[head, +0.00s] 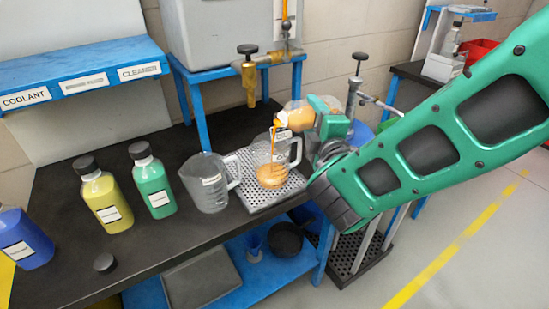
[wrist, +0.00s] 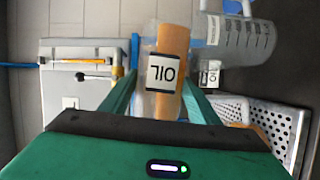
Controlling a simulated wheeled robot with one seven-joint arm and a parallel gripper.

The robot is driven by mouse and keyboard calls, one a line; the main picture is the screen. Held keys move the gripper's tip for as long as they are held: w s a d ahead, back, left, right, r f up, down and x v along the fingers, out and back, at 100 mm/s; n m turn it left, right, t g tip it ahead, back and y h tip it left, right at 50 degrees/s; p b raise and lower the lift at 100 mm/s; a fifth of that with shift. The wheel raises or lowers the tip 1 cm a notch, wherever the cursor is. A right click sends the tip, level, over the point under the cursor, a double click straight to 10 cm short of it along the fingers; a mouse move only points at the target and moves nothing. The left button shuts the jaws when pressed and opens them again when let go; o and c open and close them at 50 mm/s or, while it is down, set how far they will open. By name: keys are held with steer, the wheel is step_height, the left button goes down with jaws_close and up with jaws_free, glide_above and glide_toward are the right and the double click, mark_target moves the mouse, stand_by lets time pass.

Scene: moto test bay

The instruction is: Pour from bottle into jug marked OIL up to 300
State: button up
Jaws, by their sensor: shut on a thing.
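My gripper (head: 318,114) is shut on a clear bottle (head: 297,118) of orange liquid, tipped to the left above a jug. The bottle's label reads OIL, upside down, in the wrist view (wrist: 163,72). An orange stream falls from its mouth into the clear jug (head: 291,152). This jug stands on a perforated metal tray (head: 247,197) and holds orange liquid in its lower part. I cannot read its scale or its marking. In the wrist view the bottle and gripper hide much of it.
An empty clear jug (head: 205,185) stands just left of the tray. Green (head: 152,182), yellow (head: 105,198) and blue (head: 22,238) bottles stand further left. A brass tap (head: 249,78) hangs behind the pouring spot.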

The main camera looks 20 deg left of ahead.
steer(key=shift+n, duration=0.5)
stand_by(2.7)
steer(key=shift+s+a+r+n, duration=0.1)
steer(key=shift+r+n, duration=0.1)
steer(key=shift+n, duration=0.1)
stand_by(1.5)
